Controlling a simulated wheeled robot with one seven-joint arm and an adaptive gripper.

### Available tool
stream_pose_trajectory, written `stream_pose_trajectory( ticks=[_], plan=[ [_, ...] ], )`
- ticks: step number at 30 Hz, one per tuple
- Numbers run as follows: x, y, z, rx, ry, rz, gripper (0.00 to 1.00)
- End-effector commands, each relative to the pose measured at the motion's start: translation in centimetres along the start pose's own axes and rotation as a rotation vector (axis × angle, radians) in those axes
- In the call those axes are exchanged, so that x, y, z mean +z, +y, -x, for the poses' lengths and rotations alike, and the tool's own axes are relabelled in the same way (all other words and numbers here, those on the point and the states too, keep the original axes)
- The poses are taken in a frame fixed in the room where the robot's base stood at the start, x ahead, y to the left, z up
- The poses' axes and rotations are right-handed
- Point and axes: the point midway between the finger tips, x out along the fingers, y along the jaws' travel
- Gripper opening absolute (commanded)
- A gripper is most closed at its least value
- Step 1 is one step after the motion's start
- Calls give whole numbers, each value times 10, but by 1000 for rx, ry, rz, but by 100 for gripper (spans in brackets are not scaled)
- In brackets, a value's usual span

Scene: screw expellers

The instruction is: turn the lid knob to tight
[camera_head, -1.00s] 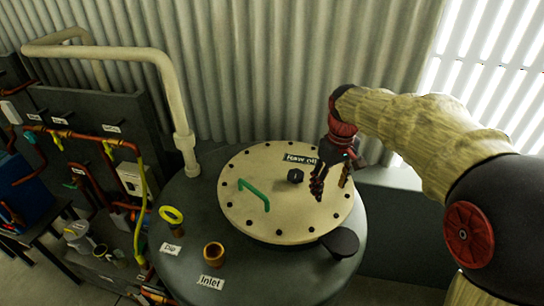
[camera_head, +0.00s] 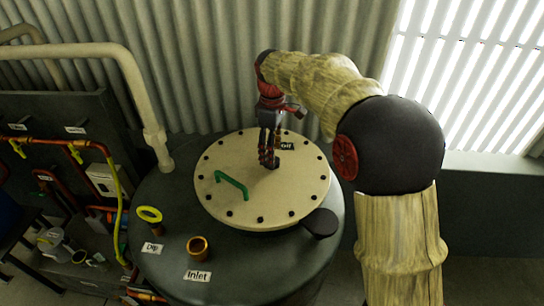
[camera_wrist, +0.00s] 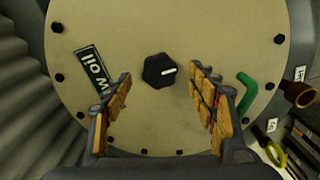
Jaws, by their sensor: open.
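The lid knob (camera_wrist: 159,71) is a black hexagonal knob with a white mark, on the cream round lid (camera_wrist: 190,130) of the tank. In the wrist view the white mark points right. My gripper (camera_wrist: 163,84) is open, its two padded fingers on either side of the knob's near side, apart from it. In the head view my gripper (camera_head: 269,162) hangs over the middle of the lid (camera_head: 230,205) and mostly hides the knob. A black label reading "Raw oil", partly cut off, lies beside the knob (camera_wrist: 93,68).
A green handle (camera_head: 232,185) stands on the lid, and bolts ring its edge. A black round part (camera_head: 320,223) is at the lid's right. A brass inlet (camera_head: 197,248) and a yellow ring (camera_head: 149,214) stand on the tank top. Corrugated wall is behind.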

Motion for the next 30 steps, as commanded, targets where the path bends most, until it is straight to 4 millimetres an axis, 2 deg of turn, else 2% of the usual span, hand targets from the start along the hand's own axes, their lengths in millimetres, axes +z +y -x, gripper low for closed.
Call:
stream_pose_trajectory(
  ticks=[1,6,17,30],
  plan=[
    [0,-1,-8,-2,-2,0,58],
    [0,0,-25,-1,-1,-1,58],
    [0,0,-30,0,0,-1,58],
    [0,0,-30,1,0,-1,33]
  ],
)
